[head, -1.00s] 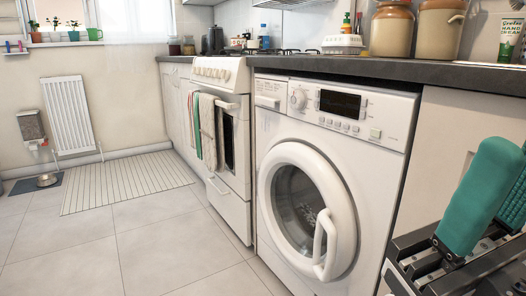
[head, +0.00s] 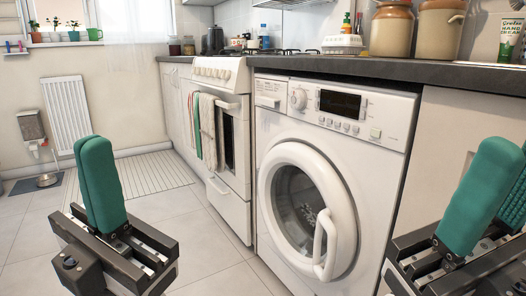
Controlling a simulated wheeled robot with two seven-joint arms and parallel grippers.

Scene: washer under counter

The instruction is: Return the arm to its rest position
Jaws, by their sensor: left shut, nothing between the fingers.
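My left gripper (head: 95,150) is at the lower left in the head view, pointing up. Its two teal fingers are pressed together with nothing between them. It is in front of the floor and the radiator, apart from everything. My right gripper (head: 507,165) is at the right edge, its teal fingers apart and empty, one cut off by the picture edge. It overlaps the cabinet front right of the washing machine (head: 390,150). The washer's round door (head: 268,215) looks shut.
A dark counter (head: 390,69) runs above the washer and holds brown jars (head: 391,30). A white oven (head: 230,205) with hanging towels stands left of the washer. A radiator (head: 66,105) is on the far wall. Tiled floor (head: 215,255) lies open between the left gripper and the appliances.

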